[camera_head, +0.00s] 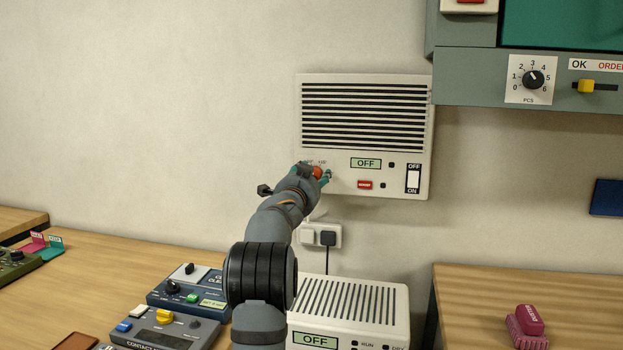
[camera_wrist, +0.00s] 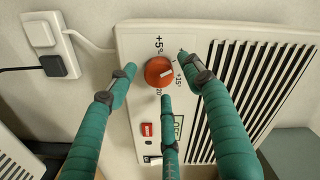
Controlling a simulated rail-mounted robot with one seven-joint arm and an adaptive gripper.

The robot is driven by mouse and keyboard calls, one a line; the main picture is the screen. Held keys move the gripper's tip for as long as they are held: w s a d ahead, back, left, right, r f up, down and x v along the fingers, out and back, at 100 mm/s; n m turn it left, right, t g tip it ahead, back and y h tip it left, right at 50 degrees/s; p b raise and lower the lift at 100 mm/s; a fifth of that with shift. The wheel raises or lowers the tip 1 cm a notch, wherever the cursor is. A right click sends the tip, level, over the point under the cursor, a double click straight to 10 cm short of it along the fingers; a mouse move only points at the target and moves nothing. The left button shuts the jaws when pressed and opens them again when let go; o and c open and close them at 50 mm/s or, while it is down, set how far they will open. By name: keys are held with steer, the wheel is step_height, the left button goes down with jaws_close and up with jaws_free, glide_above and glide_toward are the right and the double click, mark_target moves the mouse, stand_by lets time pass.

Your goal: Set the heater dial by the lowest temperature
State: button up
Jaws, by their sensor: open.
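The heater (camera_head: 366,118) is a cream wall unit with a black slatted grille; it also shows, turned, in the wrist view (camera_wrist: 200,85). Its round red-orange dial (camera_wrist: 158,72) has a white pointer mark, with "+5", "+15" and "20" printed around it. In the head view the dial (camera_head: 317,172) is partly covered by my gripper. My gripper (camera_head: 315,176) has green fingers, open and spread around the dial in the wrist view (camera_wrist: 157,76). I cannot tell whether they touch it. The heater display (camera_head: 366,163) reads OFF.
A red button (camera_head: 365,185) and an OFF/ON rocker switch (camera_head: 413,179) sit right of the dial. A wall socket (camera_head: 320,236) with plugs is below. A second white unit (camera_head: 350,305) reads OFF. Small control boxes (camera_head: 190,285) stand on the left bench. A grey panel overhangs upper right.

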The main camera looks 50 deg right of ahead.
steer(key=v, duration=1.2)
steer(key=shift+d, duration=0.1)
steer(key=x, duration=1.2)
steer(key=shift+a, duration=0.2)
